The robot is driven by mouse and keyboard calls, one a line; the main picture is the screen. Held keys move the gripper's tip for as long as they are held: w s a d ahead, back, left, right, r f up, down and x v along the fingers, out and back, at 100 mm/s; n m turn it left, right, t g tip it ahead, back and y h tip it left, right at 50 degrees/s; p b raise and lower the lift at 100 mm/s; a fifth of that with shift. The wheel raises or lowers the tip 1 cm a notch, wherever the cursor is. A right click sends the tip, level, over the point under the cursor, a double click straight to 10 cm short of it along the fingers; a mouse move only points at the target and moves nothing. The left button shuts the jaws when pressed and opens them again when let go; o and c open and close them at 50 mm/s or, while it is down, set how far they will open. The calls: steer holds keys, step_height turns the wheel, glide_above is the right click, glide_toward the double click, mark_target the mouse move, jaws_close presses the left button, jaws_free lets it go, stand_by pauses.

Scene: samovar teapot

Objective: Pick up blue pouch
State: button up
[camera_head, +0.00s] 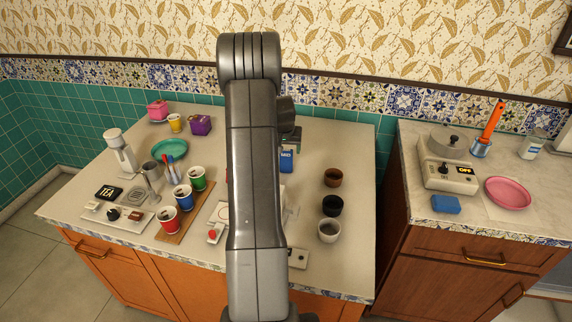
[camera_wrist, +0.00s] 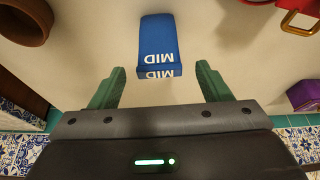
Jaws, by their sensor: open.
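The blue pouch (camera_wrist: 158,40), marked MID in white, shows in the wrist view just beyond and between my fingertips. In the head view the blue pouch (camera_head: 287,160) stands on the left counter, partly hidden by my arm. My gripper (camera_wrist: 160,75) is open, with a green finger on either side of the pouch's near end. Nothing is held, and I cannot tell whether a finger touches the pouch. In the head view my gripper is mostly hidden behind my arm.
Brown, black and white cups (camera_head: 332,206) stand right of the pouch. Left are paper cups (camera_head: 182,197) on a wooden board, a teal plate (camera_head: 169,148) and a purple box (camera_head: 201,125). The right counter holds a blue block (camera_head: 446,204) and pink plate (camera_head: 508,193).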

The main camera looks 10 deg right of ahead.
mark_target(286, 157)
steer(key=f, duration=0.1)
steer(key=f+p, duration=0.1)
steer(key=f, duration=0.3)
steer(key=shift+w+d+p, duration=0.1)
steer(key=shift+w+p, duration=0.2)
steer(key=shift+w+d+f, duration=0.1)
steer(key=shift+w+f, duration=0.15)
steer(key=shift+f, duration=0.35)
steer(key=c, duration=1.1)
